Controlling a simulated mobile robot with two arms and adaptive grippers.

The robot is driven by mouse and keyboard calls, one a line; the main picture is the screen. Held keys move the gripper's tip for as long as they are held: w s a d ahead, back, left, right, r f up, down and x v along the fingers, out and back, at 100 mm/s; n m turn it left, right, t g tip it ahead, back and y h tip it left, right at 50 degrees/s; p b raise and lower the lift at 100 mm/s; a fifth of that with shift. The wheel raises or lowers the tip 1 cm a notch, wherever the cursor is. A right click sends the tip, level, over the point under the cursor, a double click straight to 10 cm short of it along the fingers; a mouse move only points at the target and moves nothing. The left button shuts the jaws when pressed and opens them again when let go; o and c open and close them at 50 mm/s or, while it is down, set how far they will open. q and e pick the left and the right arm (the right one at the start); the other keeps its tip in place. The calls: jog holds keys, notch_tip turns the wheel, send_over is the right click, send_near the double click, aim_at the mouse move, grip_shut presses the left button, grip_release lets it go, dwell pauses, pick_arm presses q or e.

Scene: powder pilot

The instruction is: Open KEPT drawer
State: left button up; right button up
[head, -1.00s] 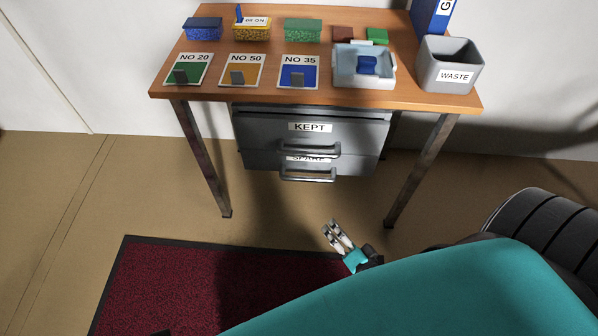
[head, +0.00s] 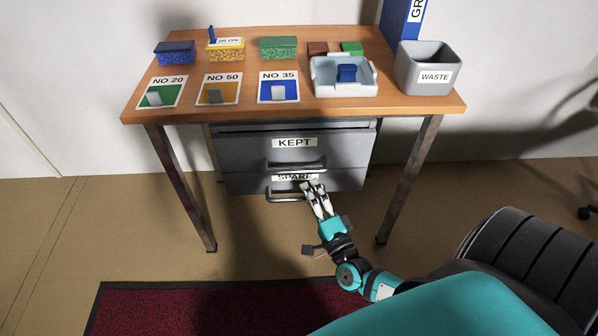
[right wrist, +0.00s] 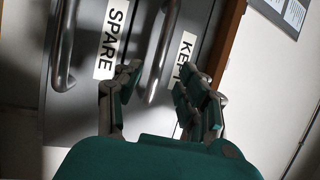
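The KEPT drawer (head: 240,150) is the upper grey drawer under the desk and looks shut. Its bar handle (head: 297,165) runs across the front below the KEPT label (head: 295,143). The SPARE drawer (head: 245,183) is below it, also looking shut, with its own handle (head: 284,198). My right gripper (head: 313,187) is open in front of the SPARE label, just below the KEPT handle in the head view. In the right wrist view, the KEPT handle (right wrist: 163,50) shows between and beyond the spread fingers (right wrist: 160,80); contact is not visible. My left gripper is out of view.
The wooden desk (head: 200,112) has metal legs (head: 408,180) on both sides of the drawers. On top are powder boxes, numbered cards, a pale tray (head: 330,90) and a WASTE bin (head: 430,70). A dark red mat (head: 190,310) lies on the open floor in front.

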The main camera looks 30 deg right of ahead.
aim_at(299, 173)
jog(key=x, duration=0.7)
jog(key=shift+w, duration=0.1)
grip_shut()
dwell(0.3)
